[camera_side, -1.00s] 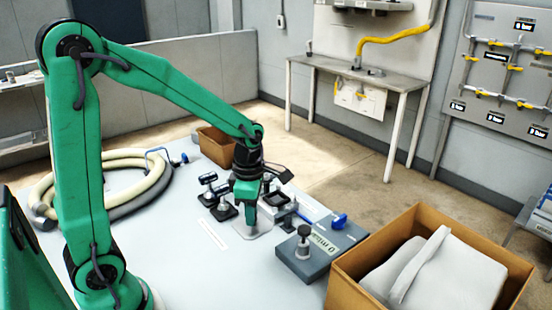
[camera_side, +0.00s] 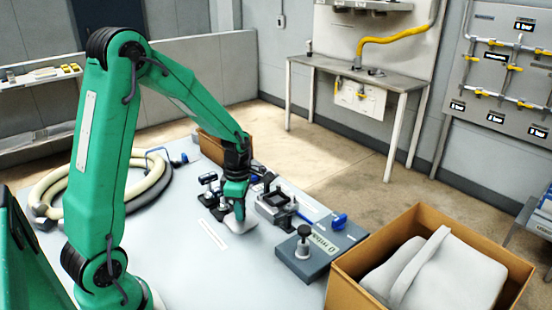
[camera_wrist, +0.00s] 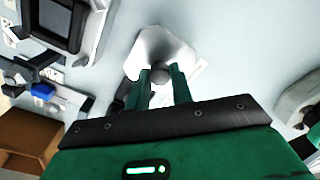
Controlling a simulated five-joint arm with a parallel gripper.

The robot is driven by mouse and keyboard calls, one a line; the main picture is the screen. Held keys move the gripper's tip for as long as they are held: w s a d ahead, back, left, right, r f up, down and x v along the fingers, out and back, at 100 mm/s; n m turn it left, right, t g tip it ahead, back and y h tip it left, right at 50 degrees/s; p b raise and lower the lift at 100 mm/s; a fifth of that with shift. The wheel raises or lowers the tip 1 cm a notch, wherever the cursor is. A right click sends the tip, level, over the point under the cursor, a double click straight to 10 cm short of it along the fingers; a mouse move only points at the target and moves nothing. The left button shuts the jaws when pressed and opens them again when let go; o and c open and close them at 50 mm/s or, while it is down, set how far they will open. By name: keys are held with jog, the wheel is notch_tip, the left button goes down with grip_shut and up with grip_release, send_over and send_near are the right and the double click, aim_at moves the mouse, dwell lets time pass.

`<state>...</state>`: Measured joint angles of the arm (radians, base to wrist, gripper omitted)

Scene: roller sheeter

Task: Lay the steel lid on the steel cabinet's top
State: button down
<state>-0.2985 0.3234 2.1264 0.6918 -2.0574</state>
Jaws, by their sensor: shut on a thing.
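The steel lid (camera_wrist: 150,48) is a pale, shiny plate with a round knob (camera_wrist: 160,72). My gripper (camera_wrist: 165,80) is shut on the knob, its green fingers on both sides. In the side view the lid (camera_side: 243,226) hangs below my gripper (camera_side: 238,207) and looks tilted; I cannot tell its exact height above the table. The steel cabinet (camera_side: 275,208) stands just right of my gripper with a dark, framed opening on top. In the wrist view its dark top (camera_wrist: 62,18) is at the upper left, apart from the lid.
A grey block with a knob and label (camera_side: 318,250) stands right of the cabinet, near a blue handle (camera_side: 339,220). Small dark clamps (camera_side: 210,190) stand left of my gripper. A cardboard box of white pads (camera_side: 345,290) is at right. A hose coil (camera_side: 60,185) lies at left.

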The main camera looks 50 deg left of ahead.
jog(key=shift+f, duration=1.75)
jog(key=shift+f, duration=0.1)
jog(key=c, duration=1.2)
grip_release()
jog(key=shift+c, duration=0.2)
notch_tip(320, 180, up, 12)
jog(key=shift+r, duration=0.1)
